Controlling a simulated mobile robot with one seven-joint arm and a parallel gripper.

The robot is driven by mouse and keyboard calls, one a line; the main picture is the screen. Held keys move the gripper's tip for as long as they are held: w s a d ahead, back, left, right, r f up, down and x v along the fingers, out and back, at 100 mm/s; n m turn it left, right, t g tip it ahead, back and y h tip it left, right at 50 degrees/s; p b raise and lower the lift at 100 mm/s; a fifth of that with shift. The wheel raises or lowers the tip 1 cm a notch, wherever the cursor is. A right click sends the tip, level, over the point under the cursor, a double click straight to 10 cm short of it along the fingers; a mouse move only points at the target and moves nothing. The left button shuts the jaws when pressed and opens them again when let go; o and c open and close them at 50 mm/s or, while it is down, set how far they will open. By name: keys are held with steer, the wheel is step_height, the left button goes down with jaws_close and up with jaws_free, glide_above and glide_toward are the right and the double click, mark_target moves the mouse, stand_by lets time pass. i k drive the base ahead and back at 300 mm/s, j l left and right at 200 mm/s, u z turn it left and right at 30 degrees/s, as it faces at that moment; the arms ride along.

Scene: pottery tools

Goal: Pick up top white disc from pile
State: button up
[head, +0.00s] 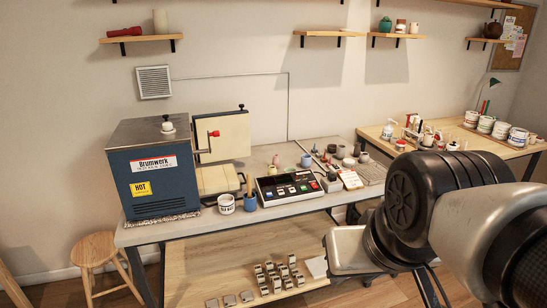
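I cannot clearly make out a pile of white discs. A small pale rounded piece with a dark-tipped top (168,124) sits on top of the blue kiln (155,170); I cannot tell whether it is a stack of discs or a knob. Small round pale and dark items (345,160) stand on the grey worktable (290,210), too small to tell apart. My arm comes in from the right, in front of the table's right end, and hides part of it. My gripper's fingers do not show.
A control box (288,187) with coloured buttons, a white jar (226,204) and a blue cup (250,202) stand on the worktable. Several small blocks (278,272) lie on the lower shelf. A wooden stool (98,250) stands at left. White tubs (486,124) stand on the right table.

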mark_target(347, 162)
steer(key=i+l+u, duration=0.15)
steer(key=i+l, duration=0.45)
steer(key=i+l+u, duration=0.15)
steer(key=i+l, duration=0.55)
steer(key=i+l+u, duration=0.15)
steer(key=i+l, duration=0.45)
steer(key=l, duration=0.2)
